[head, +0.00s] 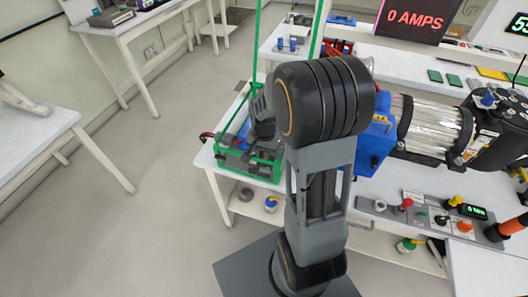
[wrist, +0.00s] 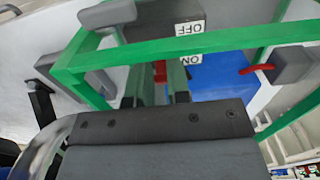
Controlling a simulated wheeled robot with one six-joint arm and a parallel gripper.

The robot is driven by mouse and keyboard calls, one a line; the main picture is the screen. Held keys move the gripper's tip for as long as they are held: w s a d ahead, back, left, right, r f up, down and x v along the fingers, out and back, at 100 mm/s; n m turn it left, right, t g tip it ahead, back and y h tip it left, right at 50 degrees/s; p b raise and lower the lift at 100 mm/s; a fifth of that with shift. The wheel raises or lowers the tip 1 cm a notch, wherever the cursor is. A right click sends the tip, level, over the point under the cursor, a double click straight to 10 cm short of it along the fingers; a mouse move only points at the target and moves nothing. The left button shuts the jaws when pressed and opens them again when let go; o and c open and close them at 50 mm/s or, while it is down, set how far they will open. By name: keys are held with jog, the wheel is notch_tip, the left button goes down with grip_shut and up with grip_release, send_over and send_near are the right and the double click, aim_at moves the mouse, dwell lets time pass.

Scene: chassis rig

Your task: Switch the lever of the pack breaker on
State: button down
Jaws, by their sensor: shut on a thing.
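In the wrist view, a red lever (wrist: 160,70) shows between the two fingers of my gripper (wrist: 160,92), which is shut on it. Most of the lever is hidden by the fingers. The dark pack breaker (wrist: 165,20) lies beyond it, partly covered by a green bar. An upside-down OFF label (wrist: 190,28) is farther away, and an ON label (wrist: 192,60) is nearer, just right of the lever. In the head view, my gripper is around the green-framed chassis (head: 245,160); the fingertips and lever cannot be made out there.
Green frame bars (wrist: 215,43) cross close above the fingers, and a grey block with a red cable (wrist: 258,68) is to the right. A blue block (wrist: 222,82) lies beside the breaker. In the head view, the chassis stands at the bench's left end, with open floor (head: 160,190) to its left.

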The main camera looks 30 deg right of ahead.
jog(key=shift+w+d+r+g+y+p, duration=0.1)
jog(key=shift+d+r+g+y+p, duration=0.15)
jog(key=shift+p, duration=0.5)
jog(key=shift+w+g+y+p, duration=0.1)
jog(key=shift+g+y+p, duration=0.25)
jog(key=shift+p, duration=0.15)
jog(key=shift+w+d+f+g+y+p, duration=0.25)
jog(key=shift+g+y+p, duration=0.15)
jog(key=shift+y, duration=0.1)
jog(key=shift+w+d+f+g+y+p, duration=0.1)
jog(key=shift+f+g+y+p, duration=0.15)
jog(key=shift+g+y, duration=0.2)
jog(key=c, duration=1.3)
grip_release()
jog(key=shift+w+d, duration=0.1)
jog(key=shift+o, duration=1.1)
jog(key=v, duration=1.4)
jog(key=shift+f, duration=0.1)
